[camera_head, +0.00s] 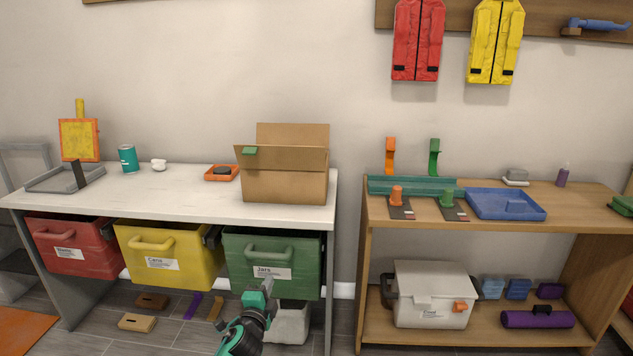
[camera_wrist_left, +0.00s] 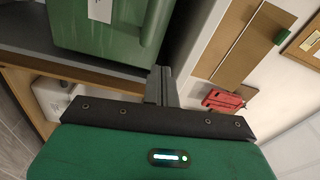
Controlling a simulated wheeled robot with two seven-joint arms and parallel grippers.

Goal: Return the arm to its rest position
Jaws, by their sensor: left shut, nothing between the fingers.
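My left gripper (camera_head: 267,287) shows low in the head view, in front of the green bin (camera_head: 270,262) labelled "Jars". Its fingers are shut with nothing between them. In the left wrist view the shut fingers (camera_wrist_left: 160,86) point past the side of the green bin (camera_wrist_left: 110,30). I cannot tell from these views whether the gripper touches the bin. My right gripper is not in view.
A white table (camera_head: 180,207) holds a cardboard box (camera_head: 285,185). Red (camera_head: 72,247) and yellow (camera_head: 170,255) bins hang beneath it. A wooden shelf (camera_head: 480,228) with a blue tray (camera_head: 506,204) stands at right. Small blocks lie on the floor.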

